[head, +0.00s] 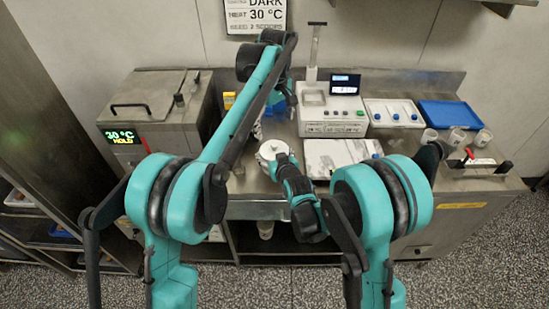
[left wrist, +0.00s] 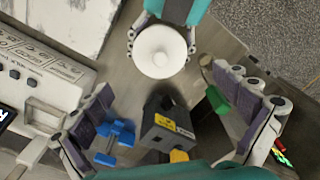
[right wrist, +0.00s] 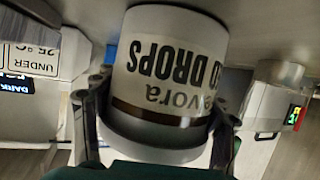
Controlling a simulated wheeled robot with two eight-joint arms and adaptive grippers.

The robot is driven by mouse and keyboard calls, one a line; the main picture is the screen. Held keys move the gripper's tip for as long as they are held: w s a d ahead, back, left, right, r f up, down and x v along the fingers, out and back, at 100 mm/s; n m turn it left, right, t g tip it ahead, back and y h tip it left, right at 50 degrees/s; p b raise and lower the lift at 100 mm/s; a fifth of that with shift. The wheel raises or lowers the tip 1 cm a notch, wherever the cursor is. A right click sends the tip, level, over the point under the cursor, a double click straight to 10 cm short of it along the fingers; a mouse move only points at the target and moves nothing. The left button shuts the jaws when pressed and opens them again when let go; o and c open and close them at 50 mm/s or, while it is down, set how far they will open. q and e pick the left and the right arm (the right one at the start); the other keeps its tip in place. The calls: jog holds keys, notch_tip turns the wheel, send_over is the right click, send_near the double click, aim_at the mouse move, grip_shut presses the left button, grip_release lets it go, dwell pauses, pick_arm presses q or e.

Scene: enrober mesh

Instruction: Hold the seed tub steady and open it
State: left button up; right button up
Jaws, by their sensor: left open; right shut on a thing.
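The seed tub (head: 268,151) is white with a white lid and stands upright near the front edge of the steel counter. In the right wrist view the tub (right wrist: 165,80) shows a dark band and a label reading "DROPS", upside down. My right gripper (head: 283,160) is shut around its side. In the left wrist view the round lid (left wrist: 160,50) is on the tub, with a small knob in its middle. My left gripper (head: 285,106) is open and empty, above and behind the tub, its fingers (left wrist: 165,88) apart from the lid.
A white machine (head: 331,108) with a small display stands behind right. A marble slab (head: 335,155) lies right of the tub. A white tray (head: 394,112), a blue tray (head: 450,114) and several cups are farther right. A steel warmer (head: 150,115) stands left. Blue and dark grey items (left wrist: 165,125) lie under my left gripper.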

aim_at(275, 144)
pick_arm(q)
notch_tip(275, 144, down, 8)
dwell(1.0)
grip_shut()
dwell(0.4)
jog(key=shift+r, duration=0.15)
jog(key=shift+r, duration=0.25)
dwell(0.5)
jog(key=shift+r, duration=0.9)
